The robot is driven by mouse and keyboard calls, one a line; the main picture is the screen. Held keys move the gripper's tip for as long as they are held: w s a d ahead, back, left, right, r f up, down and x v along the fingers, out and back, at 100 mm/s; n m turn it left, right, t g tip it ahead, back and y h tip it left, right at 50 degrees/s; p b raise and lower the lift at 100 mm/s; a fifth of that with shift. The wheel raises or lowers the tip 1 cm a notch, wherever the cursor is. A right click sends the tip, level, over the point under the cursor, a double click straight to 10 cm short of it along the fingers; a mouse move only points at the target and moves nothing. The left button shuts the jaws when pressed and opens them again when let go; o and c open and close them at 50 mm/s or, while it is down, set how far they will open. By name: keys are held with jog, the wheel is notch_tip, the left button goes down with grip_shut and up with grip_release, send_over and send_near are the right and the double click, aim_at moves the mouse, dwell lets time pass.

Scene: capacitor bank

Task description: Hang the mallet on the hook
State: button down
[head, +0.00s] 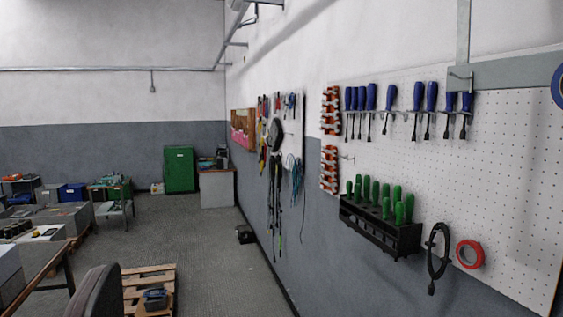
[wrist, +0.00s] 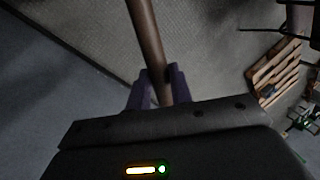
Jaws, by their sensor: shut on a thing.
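In the wrist view, my gripper (wrist: 158,88) is shut on a brown, round handle, which I take to be the handle of the mallet (wrist: 146,38). The handle runs from between the purple fingers up past the top edge of the picture. The mallet's head is out of view. My gripper and the mallet do not show in the head view. In the head view, a small empty metal hook (head: 347,157) sticks out of the white pegboard, beside the lower orange rack. I cannot tell whether it is the task's hook.
The pegboard (head: 510,180) also bears blue screwdrivers (head: 370,97), a black rack (head: 385,235) of green-handled tools, and a red tape roll (head: 470,253). A wooden pallet (head: 140,285) lies on the floor. It also shows at right in the wrist view (wrist: 275,72).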

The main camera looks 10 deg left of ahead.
jog(key=s+f, duration=0.3)
jog(key=f, duration=1)
jog(key=shift+s+f, duration=0.2)
jog(key=shift+s, duration=0.1)
jog(key=shift+w, duration=0.1)
